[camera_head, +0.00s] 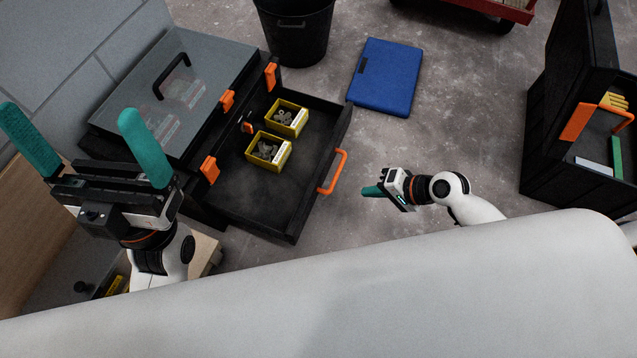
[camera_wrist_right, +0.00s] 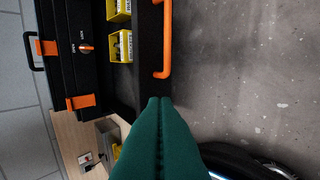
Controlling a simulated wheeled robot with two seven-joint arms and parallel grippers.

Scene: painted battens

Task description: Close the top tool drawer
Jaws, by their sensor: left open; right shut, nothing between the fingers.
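The black tool drawer (camera_head: 240,200) is pulled out of the black toolbox (camera_head: 190,75). It has an orange handle (camera_head: 336,172) on its front and two yellow bins (camera_head: 268,151) of small metal parts inside. My right gripper (camera_head: 372,191) is shut and empty, a little to the right of the handle and apart from it. In the right wrist view its green fingers (camera_wrist_right: 160,140) are together, beside the drawer front and the orange handle (camera_wrist_right: 163,45). My left gripper (camera_head: 85,150) is open and empty, to the left of the drawer, with its green fingers raised.
A blue case (camera_head: 386,76) lies on the floor beyond the drawer. A black bucket (camera_head: 297,35) stands at the back, and a black open box (camera_head: 575,130) with an orange handle is at the right. Bare floor lies right of the drawer.

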